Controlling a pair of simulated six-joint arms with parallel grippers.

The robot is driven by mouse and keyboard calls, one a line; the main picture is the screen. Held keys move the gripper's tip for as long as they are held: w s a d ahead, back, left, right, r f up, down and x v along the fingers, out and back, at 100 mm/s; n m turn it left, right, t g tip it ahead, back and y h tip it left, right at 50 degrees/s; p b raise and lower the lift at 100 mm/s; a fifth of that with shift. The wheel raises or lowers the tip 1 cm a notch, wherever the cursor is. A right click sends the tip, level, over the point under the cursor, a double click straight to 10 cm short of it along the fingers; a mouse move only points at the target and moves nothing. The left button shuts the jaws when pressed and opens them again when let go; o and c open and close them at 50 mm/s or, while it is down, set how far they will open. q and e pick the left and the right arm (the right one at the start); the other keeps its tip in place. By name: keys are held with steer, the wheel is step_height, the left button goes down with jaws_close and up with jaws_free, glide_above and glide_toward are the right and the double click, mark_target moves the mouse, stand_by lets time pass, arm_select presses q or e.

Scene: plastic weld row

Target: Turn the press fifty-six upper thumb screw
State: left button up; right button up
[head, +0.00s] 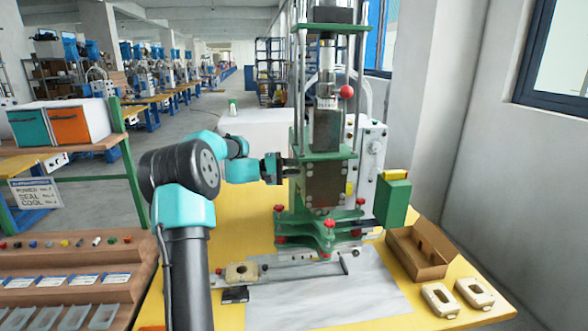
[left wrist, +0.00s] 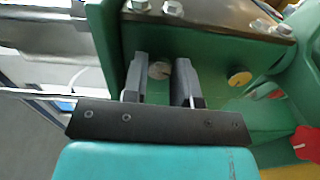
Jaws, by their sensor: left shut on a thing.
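The green press (head: 322,146) stands on the yellow table, with a dark plate on its front. My left gripper (head: 288,168) reaches in from the left and meets the press's left side at mid height. In the left wrist view its fingers (left wrist: 160,84) are closed around a small grey round screw head (left wrist: 159,70) on the green side face. A brass-coloured screw (left wrist: 239,77) sits apart, to the right of the fingers on the same green part. In the head view the screw is too small to make out. My right gripper is not in view.
Red knobs (head: 279,209) surround the press base. A green box (head: 392,198) and an open cardboard box (head: 420,249) stand at its right. Pale plastic parts (head: 440,299) lie at the front right. A grey sheet (head: 330,299) covers the table front.

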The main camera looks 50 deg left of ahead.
arm_select(q)
steer(key=m, duration=1.3)
steer(key=shift+a+f, duration=0.1)
steer(key=shift+m, duration=0.4)
steer(key=o, duration=0.9)
steer(key=shift+s, duration=0.1)
steer(key=v, duration=1.7)
steer(key=shift+a, duration=0.2)
